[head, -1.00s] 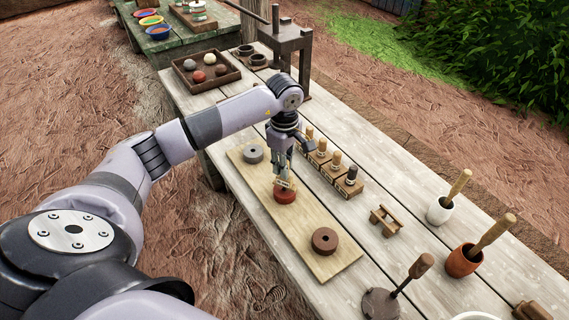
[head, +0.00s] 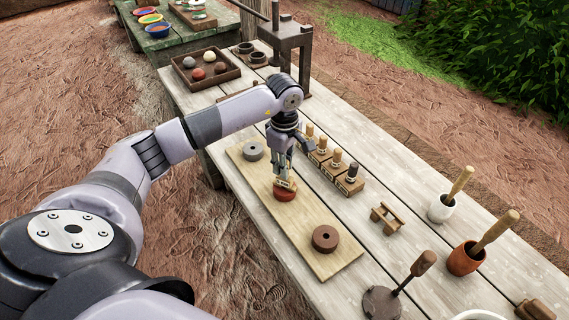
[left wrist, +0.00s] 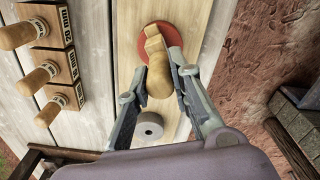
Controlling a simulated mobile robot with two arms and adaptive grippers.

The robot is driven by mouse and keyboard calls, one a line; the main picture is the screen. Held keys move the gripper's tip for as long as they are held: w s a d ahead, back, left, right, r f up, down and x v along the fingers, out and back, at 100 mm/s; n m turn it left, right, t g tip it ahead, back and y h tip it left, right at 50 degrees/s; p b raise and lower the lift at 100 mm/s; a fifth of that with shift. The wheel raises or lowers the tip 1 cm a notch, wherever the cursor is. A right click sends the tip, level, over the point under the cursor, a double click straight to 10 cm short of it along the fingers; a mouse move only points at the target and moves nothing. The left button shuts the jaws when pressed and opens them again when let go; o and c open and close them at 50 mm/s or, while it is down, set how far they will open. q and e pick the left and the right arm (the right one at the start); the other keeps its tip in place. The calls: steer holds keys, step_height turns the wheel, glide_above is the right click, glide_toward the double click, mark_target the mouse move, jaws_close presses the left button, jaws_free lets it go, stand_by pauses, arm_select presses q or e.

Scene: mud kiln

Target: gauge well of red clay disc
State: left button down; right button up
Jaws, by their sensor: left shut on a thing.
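The red clay disc (head: 285,193) lies on a pale board between a grey disc (head: 252,150) and a brown disc (head: 325,239). My left gripper (head: 286,180) is above the red disc, its fingers shut on a wooden gauge (head: 289,184). In the left wrist view the gauge (left wrist: 158,72) sits between the fingertips, over the red disc (left wrist: 185,40). The gauge's low end is over or at the disc's middle; the gauge hides the well, so I cannot tell whether it is inside. My right gripper is not in view.
Several wooden-handled gauges on labelled blocks (head: 337,170) stand right of the board (head: 297,232). A small wooden stand (head: 386,219), a white mortar (head: 440,209) and a red-brown mortar (head: 464,261) are further right. A tray of balls (head: 205,72) and a press (head: 287,42) stand at the back.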

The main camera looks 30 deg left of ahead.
arm_select(q)
steer(key=c, duration=1.3)
jaws_free()
steer(key=shift+c, duration=0.2)
